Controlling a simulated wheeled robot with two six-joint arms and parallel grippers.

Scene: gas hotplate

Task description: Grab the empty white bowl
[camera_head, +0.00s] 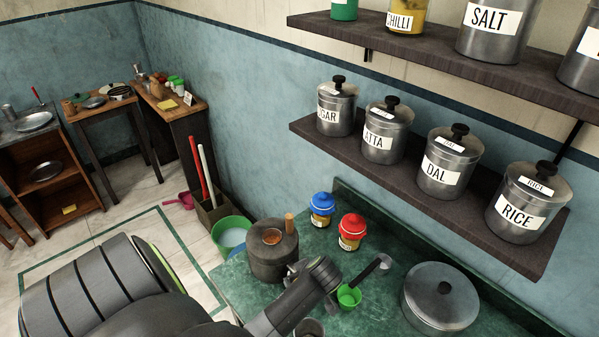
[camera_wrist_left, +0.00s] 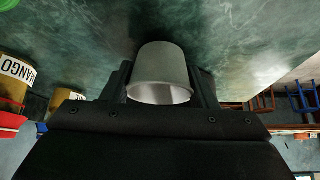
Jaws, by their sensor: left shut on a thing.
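The white bowl (camera_wrist_left: 160,72), deep and cup-like, looks pale grey in the left wrist view. It sits between the fingers of my left gripper (camera_wrist_left: 162,85), which is shut on it. Its rim faces the camera and the part of its inside that shows looks pale and empty. A green counter surface lies close behind it; I cannot tell whether the bowl touches it. In the head view my arm comes in from the lower left over the counter (camera_head: 395,251), and I cannot make out the left fingertips there. My right gripper is not in view.
On the counter stand a round dark metal container (camera_head: 271,252), a blue-lidded jar (camera_head: 321,211), a red-lidded jar (camera_head: 351,234), a small green bowl (camera_head: 348,297) and a lidded pot (camera_head: 440,297). A shelf of labelled canisters (camera_head: 450,160) overhangs the back.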

